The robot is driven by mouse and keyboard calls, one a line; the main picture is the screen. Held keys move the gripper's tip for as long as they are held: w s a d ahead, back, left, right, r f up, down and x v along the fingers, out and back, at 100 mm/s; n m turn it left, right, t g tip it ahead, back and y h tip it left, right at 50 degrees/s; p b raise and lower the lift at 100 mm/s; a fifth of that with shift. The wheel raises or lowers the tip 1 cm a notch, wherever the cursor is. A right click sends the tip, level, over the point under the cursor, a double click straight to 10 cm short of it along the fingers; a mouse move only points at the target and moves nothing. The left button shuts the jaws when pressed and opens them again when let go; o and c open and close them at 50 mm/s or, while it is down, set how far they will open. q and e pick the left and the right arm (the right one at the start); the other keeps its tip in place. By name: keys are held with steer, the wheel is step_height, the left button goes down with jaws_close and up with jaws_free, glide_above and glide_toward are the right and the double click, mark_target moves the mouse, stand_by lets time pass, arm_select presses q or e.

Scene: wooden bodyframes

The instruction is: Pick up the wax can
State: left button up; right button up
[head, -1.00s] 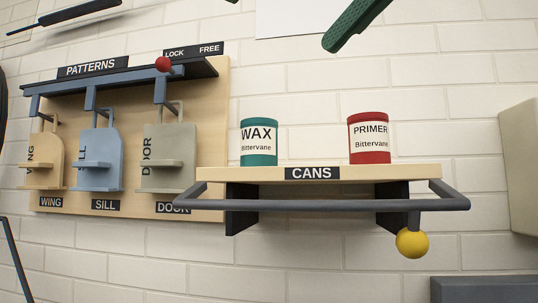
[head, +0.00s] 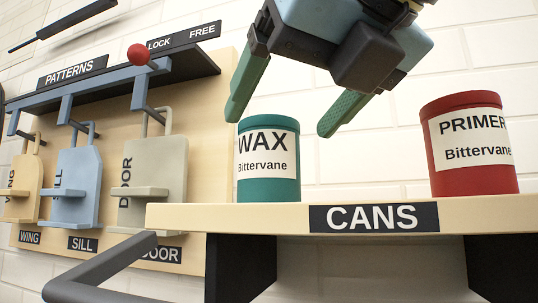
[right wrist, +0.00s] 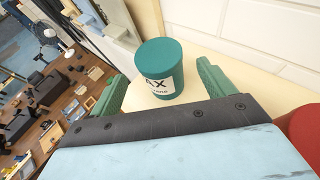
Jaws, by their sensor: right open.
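The wax can (head: 268,190) is a teal cylinder with a white label reading WAX. It stands upright on the wooden CANS shelf (head: 240,216). My right gripper (head: 281,118) is above the can in the head view, with its two green fingers spread wide and empty. In the right wrist view the can (right wrist: 160,58) shows beyond and between the open fingers (right wrist: 158,90). I cannot tell exactly how far the fingertips are from the can. My left gripper is not in view.
A red primer can (head: 470,180) stands on the same shelf to the right. A grey rail (head: 100,268) runs in front of the shelf. At left, the patterns board holds wing, sill and door patterns (head: 150,185) under a bar with a red knob (head: 138,54).

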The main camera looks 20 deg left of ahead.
mark_target(270, 143)
steer(key=shift+w+a+f+p, duration=0.25)
steer(key=shift+w+a+p, duration=0.05)
steer(key=shift+w+a, duration=0.1)
steer(key=p+x, duration=0.1)
steer(key=x, duration=0.2)
steer(key=shift+w+a+f+p, duration=0.15)
steer(key=shift+w+f+p, duration=0.05)
steer(key=shift+w+p, duration=0.1)
steer(key=shift+w+a+f, duration=0.15)
steer(key=shift+a, duration=0.05)
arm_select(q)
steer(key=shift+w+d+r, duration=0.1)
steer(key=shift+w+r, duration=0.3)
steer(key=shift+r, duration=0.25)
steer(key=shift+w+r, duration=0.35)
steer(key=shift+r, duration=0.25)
arm_select(e)
steer(key=shift+c, duration=0.2)
steer(key=c, duration=1.2)
steer(key=shift+c, duration=0.2)
